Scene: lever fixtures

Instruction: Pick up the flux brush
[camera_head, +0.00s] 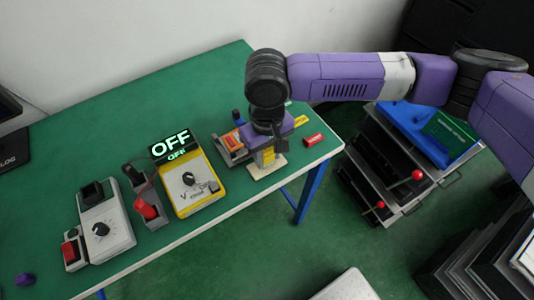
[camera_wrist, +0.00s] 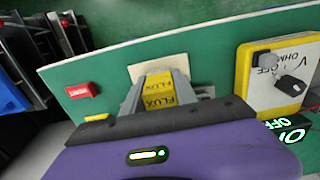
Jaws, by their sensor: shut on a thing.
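The flux brush (camera_wrist: 160,97) shows in the wrist view as a yellow body with the word FLUX on it. My gripper (camera_wrist: 158,84) has its two grey fingers on either side of the brush and is shut on it. In the head view my gripper (camera_head: 264,150) points down near the right front edge of the green table, with the yellow of the brush (camera_head: 268,157) between the fingers. The brush's far end is hidden. A pale base (camera_head: 267,171) lies directly below; I cannot tell whether the brush touches it.
A red block (camera_head: 313,140) lies right of my gripper on the green table (camera_head: 110,150). A grey tray with an orange item (camera_head: 232,142) stands close on the left. Further left are a yellow multimeter (camera_head: 194,185) reading OFF, a grey holder with red handles (camera_head: 146,205) and a white dial box (camera_head: 101,228).

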